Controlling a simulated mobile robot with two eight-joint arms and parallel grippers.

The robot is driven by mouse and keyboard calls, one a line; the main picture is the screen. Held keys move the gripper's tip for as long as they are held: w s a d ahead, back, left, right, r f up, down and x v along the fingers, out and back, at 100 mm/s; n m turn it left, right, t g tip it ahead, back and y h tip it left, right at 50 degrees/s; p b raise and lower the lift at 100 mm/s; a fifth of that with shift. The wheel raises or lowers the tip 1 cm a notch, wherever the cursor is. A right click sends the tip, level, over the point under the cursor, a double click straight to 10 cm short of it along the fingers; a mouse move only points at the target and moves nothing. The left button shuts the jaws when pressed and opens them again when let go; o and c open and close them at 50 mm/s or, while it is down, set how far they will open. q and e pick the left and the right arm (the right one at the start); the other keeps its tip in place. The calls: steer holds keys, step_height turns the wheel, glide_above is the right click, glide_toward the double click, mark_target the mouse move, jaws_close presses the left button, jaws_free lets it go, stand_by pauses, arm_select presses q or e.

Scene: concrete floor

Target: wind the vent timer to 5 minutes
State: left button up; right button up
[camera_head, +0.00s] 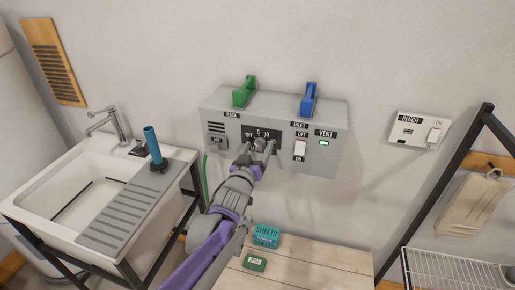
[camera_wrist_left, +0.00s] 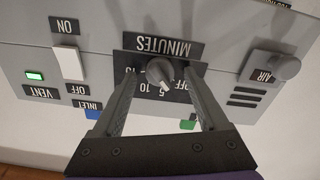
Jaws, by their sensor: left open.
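The vent timer knob (camera_head: 260,141) is a small grey dial on a black plate at the front of the grey wall box (camera_head: 320,158). In the left wrist view, upside down, the knob (camera_wrist_left: 160,71) has a pale pointer mark near the 5 and OFF markings; the exact setting is hard to tell. My left gripper (camera_head: 257,147) is open, with one finger on each side of the knob; contact is not clear. It also shows in the left wrist view (camera_wrist_left: 162,78). My right gripper is not in view.
The box carries a green handle (camera_head: 244,93), a blue handle (camera_head: 309,100), a white switch (camera_head: 300,147) and a lit green VENT lamp (camera_head: 324,143). An AIR knob (camera_wrist_left: 287,67) is beside the dial. A sink (camera_head: 60,205) stands left; a wooden table (camera_head: 320,265) is below.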

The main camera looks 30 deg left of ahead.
arm_select(q)
steer(key=v, duration=1)
steer(key=shift+s, duration=0.4)
